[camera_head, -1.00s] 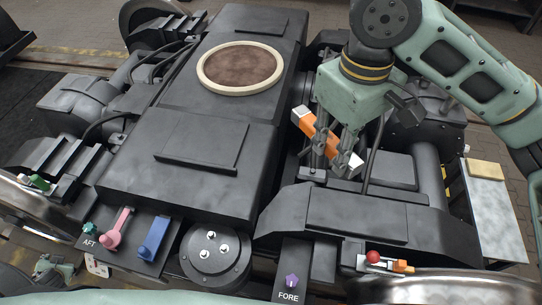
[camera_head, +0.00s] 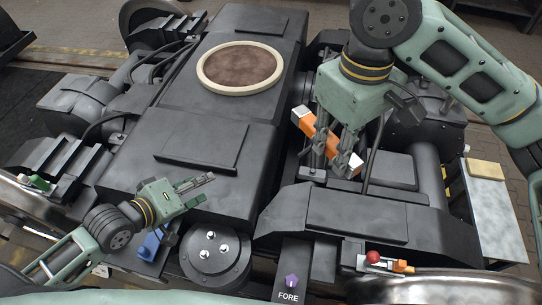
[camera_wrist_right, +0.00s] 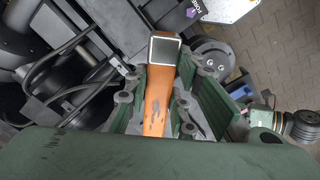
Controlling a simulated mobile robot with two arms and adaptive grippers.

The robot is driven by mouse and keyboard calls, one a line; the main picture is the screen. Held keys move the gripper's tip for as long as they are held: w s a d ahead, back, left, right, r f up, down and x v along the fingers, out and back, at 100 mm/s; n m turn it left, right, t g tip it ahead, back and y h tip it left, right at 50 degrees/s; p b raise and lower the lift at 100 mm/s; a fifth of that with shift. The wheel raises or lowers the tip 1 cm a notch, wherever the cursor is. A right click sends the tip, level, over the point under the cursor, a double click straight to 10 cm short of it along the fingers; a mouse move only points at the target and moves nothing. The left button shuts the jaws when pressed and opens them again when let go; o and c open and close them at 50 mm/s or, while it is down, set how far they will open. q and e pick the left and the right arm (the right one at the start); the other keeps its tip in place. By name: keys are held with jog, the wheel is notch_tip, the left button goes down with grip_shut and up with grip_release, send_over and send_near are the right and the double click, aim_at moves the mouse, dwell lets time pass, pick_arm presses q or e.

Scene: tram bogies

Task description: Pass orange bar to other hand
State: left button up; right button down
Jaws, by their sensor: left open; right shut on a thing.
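The orange bar (camera_head: 322,135) has pale square ends and lies slantwise in the head view, right of the middle. My right gripper (camera_head: 330,158) is shut on it, with the fingers pointing down and the bar sticking out on both sides. In the right wrist view the bar (camera_wrist_right: 157,100) runs between the fingers (camera_wrist_right: 158,95), its square end facing up the picture. My left gripper (camera_head: 208,189) is open and empty at the lower left of the head view, over the dark bogie frame. It is well apart from the bar. It also shows at the right edge of the right wrist view (camera_wrist_right: 243,108).
A round cream-rimmed pad (camera_head: 240,68) lies on the bogie top. The dark top between the grippers is largely clear.

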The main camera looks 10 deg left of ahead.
pick_arm(q)
jog(key=s+d+r+n+t+h, duration=0.15)
jog(key=d+r+h, duration=0.25)
jog(key=d+r, duration=0.6)
jog(key=s+d+r+m+h, duration=0.15)
jog(key=d+r+h, duration=0.35)
jog(key=d+r, duration=0.5)
jog(key=w+d+n, duration=0.1)
jog(key=w+d, duration=0.5)
jog(key=d, duration=0.2)
jog(key=shift+w+d+r, duration=0.3)
jog(key=shift+w+r, duration=0.05)
jog(key=shift+r, duration=0.1)
jog(key=shift+c, duration=0.6)
jog(key=shift+f, duration=0.15)
grip_shut()
pick_arm(e)
jog(key=c, duration=1.8)
grip_release()
jog(key=o, duration=0.4)
